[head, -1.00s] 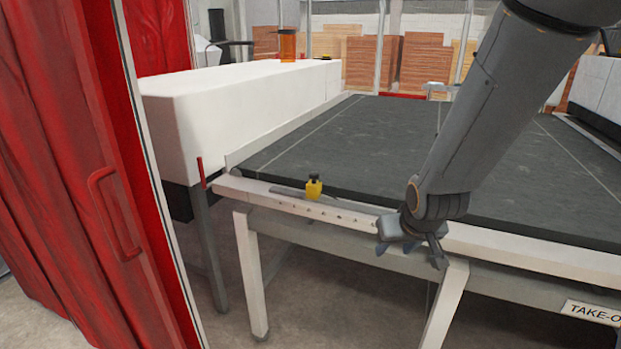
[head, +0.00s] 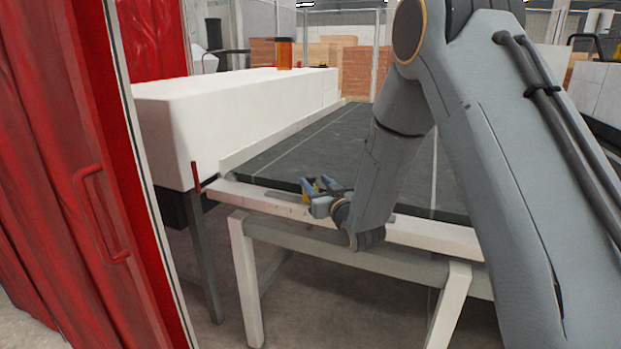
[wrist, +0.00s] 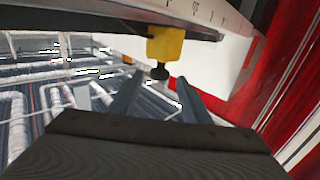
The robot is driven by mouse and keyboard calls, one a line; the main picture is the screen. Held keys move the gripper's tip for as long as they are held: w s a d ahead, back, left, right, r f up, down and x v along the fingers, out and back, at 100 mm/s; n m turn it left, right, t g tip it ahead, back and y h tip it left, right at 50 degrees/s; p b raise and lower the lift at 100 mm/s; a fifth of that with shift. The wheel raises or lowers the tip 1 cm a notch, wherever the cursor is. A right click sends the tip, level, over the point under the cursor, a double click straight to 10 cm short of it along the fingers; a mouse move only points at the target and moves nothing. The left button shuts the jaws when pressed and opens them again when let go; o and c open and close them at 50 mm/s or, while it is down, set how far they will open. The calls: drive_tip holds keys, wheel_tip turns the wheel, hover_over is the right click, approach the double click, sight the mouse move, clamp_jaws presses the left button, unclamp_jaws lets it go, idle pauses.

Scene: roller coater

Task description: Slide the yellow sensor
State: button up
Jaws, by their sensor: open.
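The yellow sensor (wrist: 166,46) sits on the pale rail (wrist: 196,10) and has a black knob on the end facing my gripper. In the head view the yellow sensor (head: 309,190) is mostly hidden behind my gripper (head: 320,190). In the wrist view my gripper (wrist: 156,92) is open, with its two fingers apart. The sensor's black knob appears just ahead of the gap between the fingertips. I cannot tell whether the fingers touch the sensor.
The rail (head: 240,196) runs along the front of the dark conveyor belt (head: 300,158). A white box-like housing (head: 225,110) stands at the left. A red curtain (head: 50,180) and red handle (head: 100,215) are farther left. A small red lever (head: 196,176) stands by the rail's left end.

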sight(313, 180)
drive_tip(key=shift+p+x, duration=0.35)
drive_tip(key=shift+x, duration=1.9)
clamp_jaws()
